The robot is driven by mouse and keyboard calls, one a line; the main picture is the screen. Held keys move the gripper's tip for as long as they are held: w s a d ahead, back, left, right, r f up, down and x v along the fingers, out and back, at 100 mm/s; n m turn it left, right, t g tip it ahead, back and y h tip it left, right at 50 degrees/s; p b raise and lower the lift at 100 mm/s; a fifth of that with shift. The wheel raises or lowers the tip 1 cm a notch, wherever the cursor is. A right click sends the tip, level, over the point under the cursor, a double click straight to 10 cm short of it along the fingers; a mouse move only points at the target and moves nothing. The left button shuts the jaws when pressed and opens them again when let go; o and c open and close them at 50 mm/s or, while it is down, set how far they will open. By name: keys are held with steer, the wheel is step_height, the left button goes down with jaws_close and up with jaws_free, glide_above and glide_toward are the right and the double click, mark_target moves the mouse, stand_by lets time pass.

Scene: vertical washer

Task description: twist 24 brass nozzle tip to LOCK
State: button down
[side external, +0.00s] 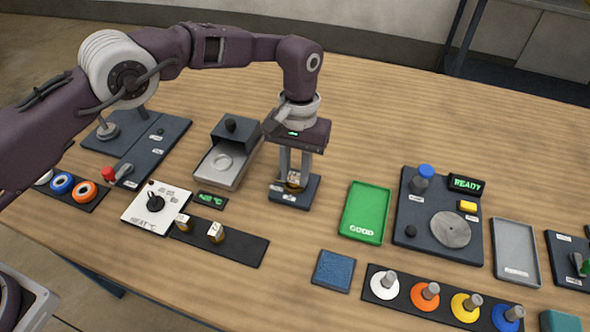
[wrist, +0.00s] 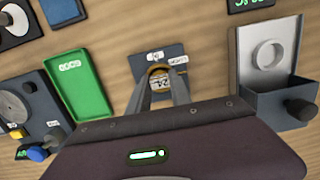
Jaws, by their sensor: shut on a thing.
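My gripper (side external: 293,178) points straight down over a small dark square base (side external: 309,190) in the side external view. Its two fingers are shut on the brass nozzle tip (side external: 294,179), which sits on that base. In the wrist view the brass tip (wrist: 161,73) shows between the fingertips, with a pale tag on it that seems to read 24. The base (wrist: 176,58) has white labels at its far edge and right side. The label words are too small to read surely, and the fingers hide the sides of the tip.
A grey box with an open drawer (side external: 215,172) stands close left of the base. A green GOOD tray (side external: 365,213) lies to the right. A black strip (side external: 245,246) holds two brass-and-white tips. A station with a READY display (side external: 467,184) stands further right. Bare wood lies in front of the base.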

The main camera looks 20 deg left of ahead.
mark_target(295, 174)
stand_by(0.3)
steer(key=c, duration=0.7)
jaws_free()
steer(key=shift+r, duration=3.5)
steer(key=s+a+r+t+h, duration=0.1)
steer(key=s+a+r+t, duration=0.15)
steer(key=a+r, duration=0.6)
steer(key=s+a+r+t, duration=0.1)
steer(key=s+a+r, duration=0.4)
steer(key=r, duration=0.6)
steer(key=s+a+r+t, duration=0.1)
steer(key=s+a+r, duration=0.2)
steer(key=s+a, duration=0.55)
steer(key=s+a+f, duration=0.1)
steer(key=s, duration=0.3)
steer(key=s+a+f+t, duration=0.1)
steer(key=s+a+f, duration=0.1)
steer(key=s, duration=0.3)
steer(key=s+a+f+t+y, duration=0.1)
steer(key=s+f, duration=0.1)
steer(key=s, duration=0.2)
steer(key=shift+s+a+f+t, duration=0.2)
steer(key=shift+s+f+t, duration=0.05)
